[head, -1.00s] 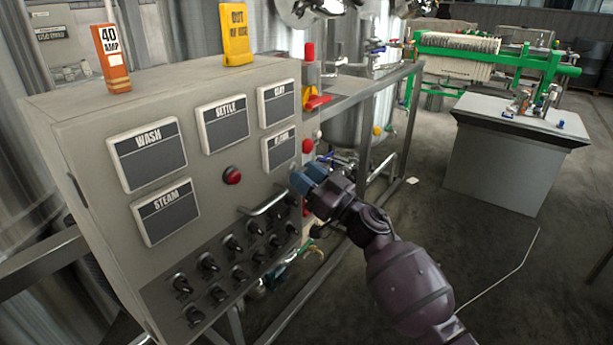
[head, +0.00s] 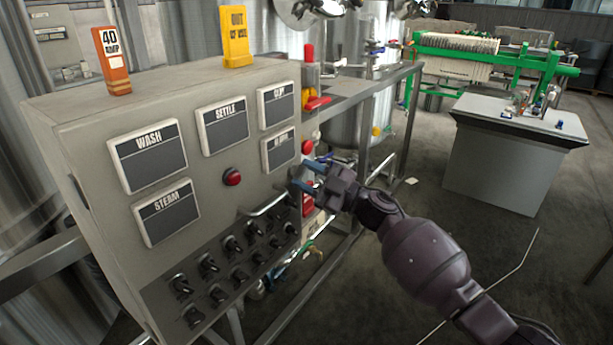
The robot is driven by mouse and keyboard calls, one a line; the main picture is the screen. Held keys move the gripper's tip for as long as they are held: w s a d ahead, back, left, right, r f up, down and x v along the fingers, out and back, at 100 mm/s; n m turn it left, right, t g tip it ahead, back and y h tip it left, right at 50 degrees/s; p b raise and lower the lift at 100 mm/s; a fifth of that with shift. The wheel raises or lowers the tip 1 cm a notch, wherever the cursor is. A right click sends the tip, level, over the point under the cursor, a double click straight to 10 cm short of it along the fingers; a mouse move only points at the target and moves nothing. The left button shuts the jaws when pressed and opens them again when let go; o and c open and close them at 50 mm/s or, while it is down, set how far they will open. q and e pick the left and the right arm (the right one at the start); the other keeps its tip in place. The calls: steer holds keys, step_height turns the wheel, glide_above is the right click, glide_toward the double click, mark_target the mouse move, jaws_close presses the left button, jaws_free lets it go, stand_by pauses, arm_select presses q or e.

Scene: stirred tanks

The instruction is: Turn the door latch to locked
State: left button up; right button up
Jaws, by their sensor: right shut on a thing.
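The grey control cabinet (head: 85,125) stands at the left, its front door closed as far as I can see. My right gripper (head: 307,178) is at the right edge of this front, its two blue fingers one above the other. It is shut on the small door latch (head: 295,174), which is mostly hidden by the fingers. How far the latch is turned cannot be told. A metal bar handle (head: 266,206) is just left of and below the gripper. My left gripper is not in view.
Rows of black knobs (head: 232,244) lie below the handle, and a red button (head: 232,177) sits left of it. Red fittings (head: 308,147) are close to the gripper on the cabinet's right side.

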steer(key=n+g, duration=0.1)
steer(key=n, duration=0.2)
steer(key=n+g, duration=0.1)
steer(key=n, duration=0.1)
steer(key=shift+w+d+r+n+h, duration=0.1)
steer(key=shift+r+n+h, duration=0.05)
steer(key=shift+n+h, duration=0.25)
steer(key=n+g+h+p, duration=0.1)
steer(key=n, duration=0.3)
steer(key=shift+r, duration=0.1)
steer(key=shift+n+h, duration=0.3)
steer(key=shift+n, duration=0.3)
steer(key=o, duration=0.8)
steer(key=shift+c, duration=0.2)
steer(key=shift+o, duration=0.8)
